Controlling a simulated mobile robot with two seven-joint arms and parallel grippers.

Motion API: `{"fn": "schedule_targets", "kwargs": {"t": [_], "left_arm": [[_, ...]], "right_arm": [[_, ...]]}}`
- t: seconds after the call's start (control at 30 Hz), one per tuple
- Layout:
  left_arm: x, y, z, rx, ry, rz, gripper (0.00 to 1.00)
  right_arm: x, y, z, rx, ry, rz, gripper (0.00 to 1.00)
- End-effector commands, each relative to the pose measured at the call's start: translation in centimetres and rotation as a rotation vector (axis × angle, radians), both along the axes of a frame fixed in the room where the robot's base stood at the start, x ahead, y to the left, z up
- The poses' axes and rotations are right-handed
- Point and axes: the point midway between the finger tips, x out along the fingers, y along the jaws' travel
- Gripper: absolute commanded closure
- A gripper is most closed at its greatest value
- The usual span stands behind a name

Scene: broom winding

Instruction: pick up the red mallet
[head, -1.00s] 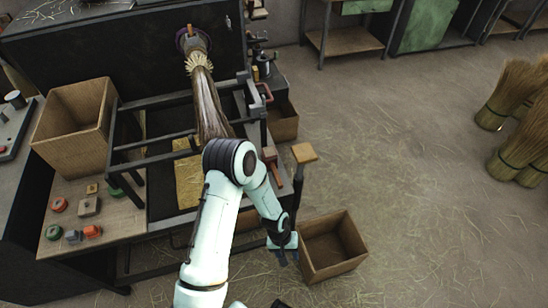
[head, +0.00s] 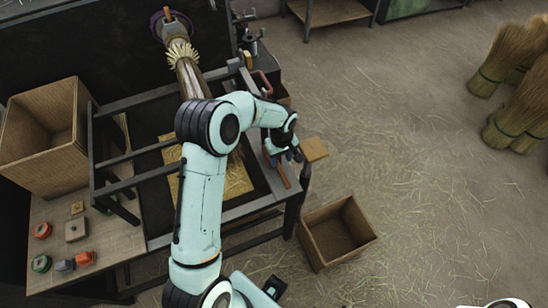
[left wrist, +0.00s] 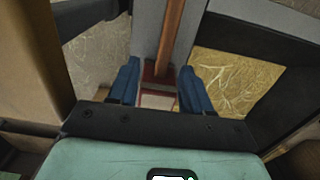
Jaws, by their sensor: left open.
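The red mallet (left wrist: 157,73) lies on the grey front rail of the bench frame. In the left wrist view its dark red head with a pale face sits between my two blue fingertips, and its brown handle runs away from me. In the head view its reddish-brown handle (head: 284,174) shows just below my left gripper (head: 284,154), while the head is mostly hidden by the gripper. My left gripper (left wrist: 157,87) is open, with a finger on each side of the mallet head; I cannot tell whether they touch it.
A wooden block on a post (head: 314,149) stands just right of my left gripper. An open box (head: 330,250) is on the floor below. The floor at right is open before several brooms (head: 515,110).

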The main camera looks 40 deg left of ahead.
Motion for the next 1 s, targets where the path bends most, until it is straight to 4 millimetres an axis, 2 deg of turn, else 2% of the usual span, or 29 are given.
{"fn": "schedule_targets", "kwargs": {"t": [0.17, 0.43, 0.57, 0.77, 0.9, 0.93, 1.0], "left_arm": [[-0.1, 0.1, -1.2, 0.000, 0.002, -0.001, 0.51], [-0.5, 0.3, -5.1, -0.002, 0.001, -0.001, 0.51], [-0.4, 0.3, -5.7, -0.002, -0.001, -0.002, 0.51], [-0.4, 0.3, -5.7, -0.001, -0.003, -0.002, 0.51], [-0.4, 0.3, -5.7, -0.001, -0.002, -0.002, 0.97], [-0.4, 0.3, -5.7, -0.001, -0.002, -0.002, 1.00], [-0.3, 0.3, -5.7, -0.001, -0.004, -0.002, 1.00]], "right_arm": [[0.1, 0.0, 0.1, 0.001, -0.002, 0.000, 0.53], [0.3, 0.0, 0.5, 0.001, -0.004, 0.001, 0.53], [0.3, 0.0, 0.5, 0.001, -0.004, 0.001, 0.53], [0.3, 0.0, 0.5, 0.001, -0.004, 0.001, 0.53], [0.3, 0.0, 0.5, 0.000, -0.004, 0.001, 0.53], [0.3, 0.0, 0.5, 0.000, -0.004, 0.001, 0.53], [0.3, 0.0, 0.5, 0.000, -0.004, 0.001, 0.53]]}}
